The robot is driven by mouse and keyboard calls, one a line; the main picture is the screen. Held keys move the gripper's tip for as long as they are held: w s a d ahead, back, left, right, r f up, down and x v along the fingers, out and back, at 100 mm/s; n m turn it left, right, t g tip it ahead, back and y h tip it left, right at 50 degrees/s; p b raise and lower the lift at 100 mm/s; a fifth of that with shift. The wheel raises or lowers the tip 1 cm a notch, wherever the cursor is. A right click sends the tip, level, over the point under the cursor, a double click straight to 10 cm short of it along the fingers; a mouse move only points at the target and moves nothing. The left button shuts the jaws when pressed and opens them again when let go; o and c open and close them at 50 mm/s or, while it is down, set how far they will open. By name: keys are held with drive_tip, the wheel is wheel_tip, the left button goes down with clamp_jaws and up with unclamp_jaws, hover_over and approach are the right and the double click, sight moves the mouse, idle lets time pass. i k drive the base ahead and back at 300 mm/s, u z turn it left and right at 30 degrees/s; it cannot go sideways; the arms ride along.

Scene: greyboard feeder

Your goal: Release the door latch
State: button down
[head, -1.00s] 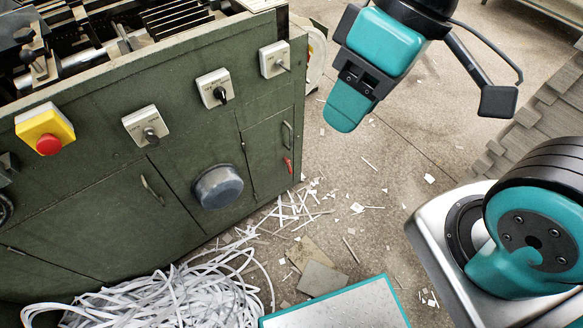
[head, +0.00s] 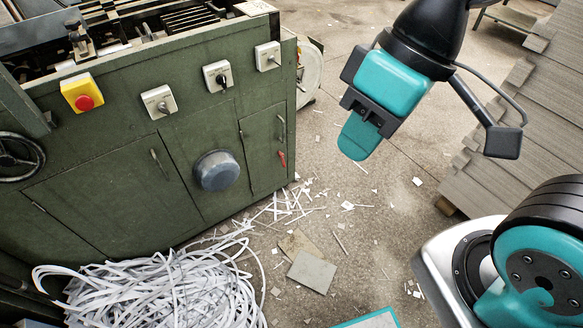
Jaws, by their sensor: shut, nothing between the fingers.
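The door latch looks to be the small red lever (head: 282,159) on the narrow right-hand door (head: 262,148) of the green machine. The door is closed, with a metal pull handle (head: 281,127) above the lever. My gripper (head: 360,140) hangs in the air to the right of the machine, over the floor, apart from the door and lever. Its teal fingers are shut with nothing visible between them.
A pile of white paper strips (head: 150,285) lies on the floor in front of the machine, with scraps and board pieces (head: 311,271) beside it. A grey round knob (head: 217,171) sticks out left of the door. Stacked greyboard (head: 500,150) stands at the right.

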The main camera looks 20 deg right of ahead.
sight(282, 155)
drive_tip(key=z, duration=0.25)
drive_tip(key=i, duration=1.25)
drive_tip(key=u, duration=0.25)
